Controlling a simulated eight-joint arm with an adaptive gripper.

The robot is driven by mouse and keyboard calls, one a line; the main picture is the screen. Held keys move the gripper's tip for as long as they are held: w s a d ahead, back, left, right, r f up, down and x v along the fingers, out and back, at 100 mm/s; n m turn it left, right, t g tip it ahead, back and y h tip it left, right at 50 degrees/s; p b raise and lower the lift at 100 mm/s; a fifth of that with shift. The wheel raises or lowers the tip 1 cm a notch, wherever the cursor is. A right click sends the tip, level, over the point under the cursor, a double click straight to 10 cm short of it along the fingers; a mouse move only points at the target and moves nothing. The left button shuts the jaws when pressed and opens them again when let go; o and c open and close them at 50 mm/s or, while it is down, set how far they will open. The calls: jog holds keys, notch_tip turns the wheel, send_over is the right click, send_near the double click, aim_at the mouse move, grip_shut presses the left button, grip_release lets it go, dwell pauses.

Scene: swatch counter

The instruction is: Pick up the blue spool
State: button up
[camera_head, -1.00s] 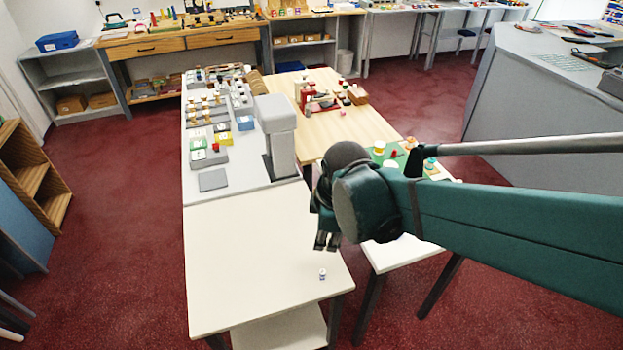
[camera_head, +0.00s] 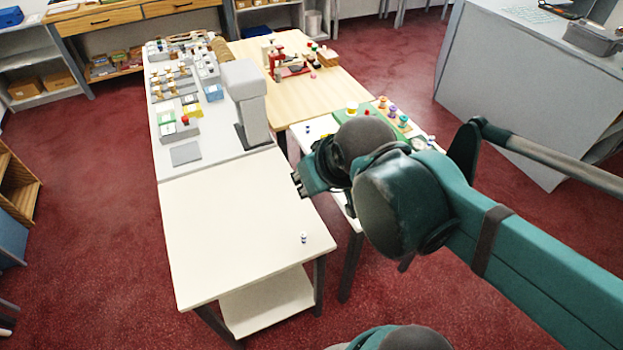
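A very small white and blue piece (camera_head: 303,237), which looks like the blue spool, stands alone on the bare cream table (camera_head: 225,225), near its front right corner. My gripper (camera_head: 297,185) is above the right side of this table, up and behind the small piece in the picture, and apart from it. The fingers point to the left and are small and dark, so their opening is unclear. Nothing shows held in them.
A grey machine (camera_head: 246,98) stands behind the cream table, beside a grey pad (camera_head: 186,153). A green board (camera_head: 372,117) and several coloured spools or knobs, one purple (camera_head: 392,111), lie on the right-hand table behind my arm. The rest of the cream table is clear.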

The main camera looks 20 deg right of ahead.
jog(key=shift+s+r+m, duration=0.1)
jog(key=shift+r+m, duration=0.2)
jog(key=shift+m, duration=0.1)
jog(key=shift+c, duration=1)
jog(key=shift+d, duration=0.1)
